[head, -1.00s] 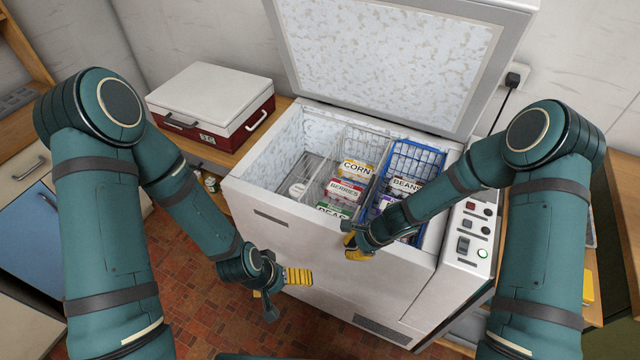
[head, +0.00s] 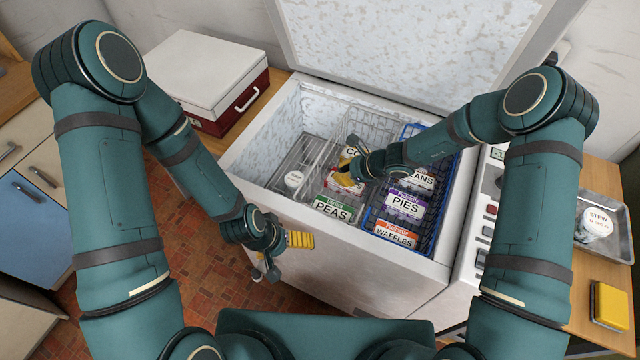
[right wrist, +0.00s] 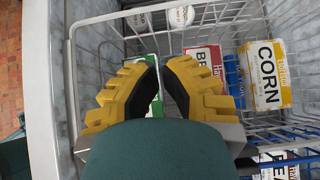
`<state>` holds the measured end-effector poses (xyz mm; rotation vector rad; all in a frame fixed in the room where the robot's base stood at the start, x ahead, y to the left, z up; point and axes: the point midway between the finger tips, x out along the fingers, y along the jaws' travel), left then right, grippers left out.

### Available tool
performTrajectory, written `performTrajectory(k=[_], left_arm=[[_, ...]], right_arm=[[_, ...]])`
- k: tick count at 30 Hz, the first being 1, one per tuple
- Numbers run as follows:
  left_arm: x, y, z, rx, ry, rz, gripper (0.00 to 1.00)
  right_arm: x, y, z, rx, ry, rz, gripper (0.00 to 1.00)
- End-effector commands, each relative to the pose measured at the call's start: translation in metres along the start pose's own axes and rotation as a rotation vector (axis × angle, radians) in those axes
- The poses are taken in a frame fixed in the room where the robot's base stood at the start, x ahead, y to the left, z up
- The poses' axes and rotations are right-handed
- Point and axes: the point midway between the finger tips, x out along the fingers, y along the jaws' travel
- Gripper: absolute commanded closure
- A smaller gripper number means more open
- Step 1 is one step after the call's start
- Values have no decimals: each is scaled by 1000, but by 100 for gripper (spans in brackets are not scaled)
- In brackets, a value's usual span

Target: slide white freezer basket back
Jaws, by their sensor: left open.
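The white wire freezer basket (head: 372,122) sits inside the open chest freezer, left of the blue basket (head: 425,133). It holds corn (right wrist: 267,72), berries (right wrist: 205,62) and peas (head: 332,207) packs. In the right wrist view its white rim (right wrist: 71,90) runs down the left side. My right gripper (head: 345,172) is over the basket, partly covering the corn and berries packs. Its fingertips are close together with a narrow gap, and no held object shows between them; whether it touches the basket is unclear. My left gripper (head: 284,256) is open and empty outside the freezer's front wall.
The freezer lid (head: 400,50) stands raised behind. The blue basket holds pies (head: 404,204) and waffles (head: 395,234). A red-and-white cooler (head: 212,75) stands left; a tray (head: 600,205) lies right.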

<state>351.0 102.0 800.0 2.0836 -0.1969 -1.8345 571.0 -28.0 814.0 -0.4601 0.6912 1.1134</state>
Motion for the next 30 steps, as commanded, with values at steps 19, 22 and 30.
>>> performTrajectory(k=[19, 22, 30], left_arm=[[35, -12, 11, 8, -20, 0, 0], [37, -13, 12, 8, -23, 0, 0], [40, -14, 12, 9, -23, 0, 0]], right_arm=[[72, 1, -20, -2, 1, 2, 100], [89, 1, -20, -3, 1, 1, 100], [116, 0, -19, -3, 0, 0, 100]])
